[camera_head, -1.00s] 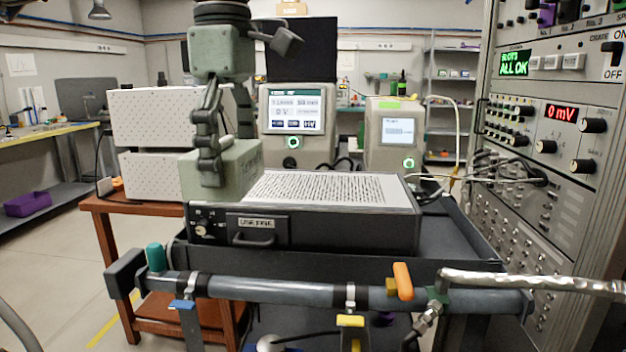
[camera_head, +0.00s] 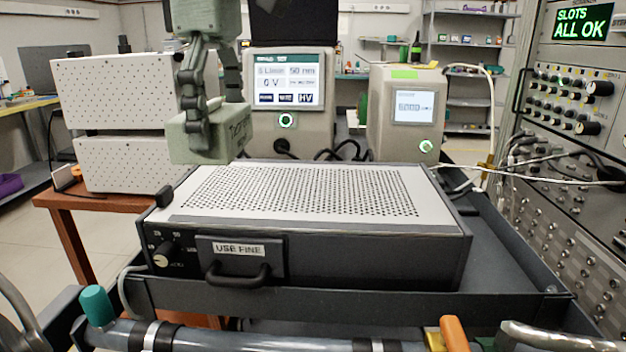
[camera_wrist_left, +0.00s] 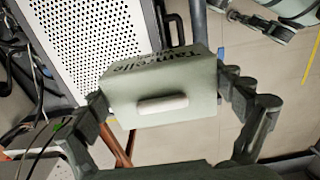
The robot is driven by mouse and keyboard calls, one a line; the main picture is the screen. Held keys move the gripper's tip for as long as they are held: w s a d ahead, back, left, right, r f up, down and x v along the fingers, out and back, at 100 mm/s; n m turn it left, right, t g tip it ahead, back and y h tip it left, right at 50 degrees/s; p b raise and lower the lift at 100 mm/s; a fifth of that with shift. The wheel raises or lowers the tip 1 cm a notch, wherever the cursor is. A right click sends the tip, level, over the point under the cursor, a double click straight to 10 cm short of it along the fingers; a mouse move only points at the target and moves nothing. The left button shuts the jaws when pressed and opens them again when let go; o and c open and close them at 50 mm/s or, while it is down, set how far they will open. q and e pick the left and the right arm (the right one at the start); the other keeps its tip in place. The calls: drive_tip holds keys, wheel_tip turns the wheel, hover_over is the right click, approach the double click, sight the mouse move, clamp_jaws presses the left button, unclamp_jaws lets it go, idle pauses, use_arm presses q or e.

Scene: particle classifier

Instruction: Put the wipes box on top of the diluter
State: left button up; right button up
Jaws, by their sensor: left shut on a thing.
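The wipes box (camera_head: 196,143) is a pale green box with dark lettering. My left gripper (camera_head: 208,132) is shut on it and holds it near the back left corner of a dark unit (camera_head: 350,250) with a white perforated top. I cannot tell which device is the diluter; none in view bears that name. In the left wrist view the box (camera_wrist_left: 165,100) sits between both fingers, with a pale slot facing the camera. My right gripper seems to show partly at the upper right (camera_wrist_left: 262,20).
Two stacked white perforated boxes (camera_head: 125,100) stand at the left on a wooden table (camera_head: 62,200). Two screened instruments (camera_head: 290,100) (camera_head: 405,110) stand behind the dark unit, with cables between them. An electronics rack (camera_head: 585,130) stands at the right. The perforated top is clear.

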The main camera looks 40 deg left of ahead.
sight(242, 133)
use_arm(q)
drive_tip(key=shift+w+d+f, duration=0.3)
drive_tip(key=shift+w+f, duration=0.1)
drive_tip(key=shift+w, duration=0.25)
drive_tip(key=shift+w+d+f, duration=0.25)
drive_tip(key=shift+w+f, duration=0.15)
drive_tip(key=shift+w, duration=0.2)
drive_tip(key=w+d+f, duration=0.1)
drive_tip(key=w, duration=0.1)
drive_tip(key=w+d+f+p, duration=0.1)
drive_tip(key=w+f, duration=0.1)
drive_tip(key=w, duration=0.1)
drive_tip(key=w+d+f, duration=0.1)
drive_tip(key=w+f, duration=0.1)
drive_tip(key=w, duration=0.1)
drive_tip(key=shift+d, duration=0.15)
wheel_tip(242, 133, down, 4)
drive_tip(key=shift+r+p, duration=0.1)
drive_tip(key=shift+p, duration=0.25)
drive_tip(key=shift+f, duration=0.25)
use_arm(e)
drive_tip(key=s+d+f, duration=0.1)
drive_tip(key=s+f, duration=0.2)
drive_tip(key=f, duration=0.3)
drive_tip(key=shift+s+g, duration=0.35)
drive_tip(key=shift+g, duration=0.05)
drive_tip(key=shift+w, duration=0.1)
